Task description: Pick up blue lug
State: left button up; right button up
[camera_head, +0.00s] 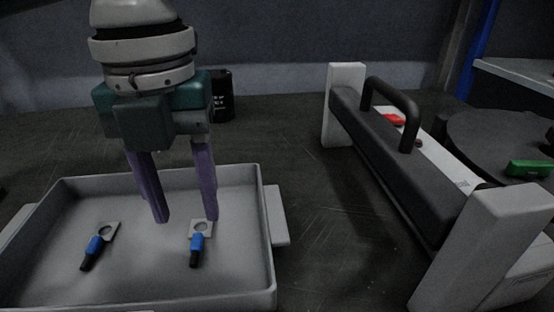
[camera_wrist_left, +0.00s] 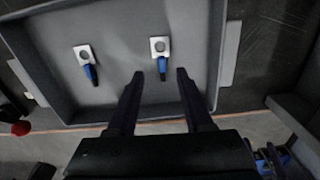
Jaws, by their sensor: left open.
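Two blue lugs lie flat in a grey tray (camera_head: 262,235). Each has a pale square plate with a round hole, a blue sleeve and a black end. The left blue lug (camera_head: 95,245) lies tilted, and the right blue lug (camera_head: 197,242) lies nearly straight. In the left wrist view they are the left lug (camera_wrist_left: 87,62) and the right lug (camera_wrist_left: 160,58). My left gripper (camera_head: 188,220) is open and empty above the tray. In the left wrist view its fingers (camera_wrist_left: 158,75) point toward the right lug, which shows between the tips. My right gripper is not in view.
A black bar with a handle (camera_head: 400,105) between pale end blocks (camera_head: 345,105) stands right of the tray. A dark cylinder (camera_head: 222,95) stands behind my gripper. A green object (camera_head: 530,168) lies on a round dark surface at right.

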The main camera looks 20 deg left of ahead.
aim_at(196, 238)
pick_arm(q)
notch_tip(196, 238, down, 4)
jog(key=shift+d+f+b, duration=0.1)
jog(key=shift+b, duration=0.75)
jog(key=shift+c, duration=0.3)
grip_shut()
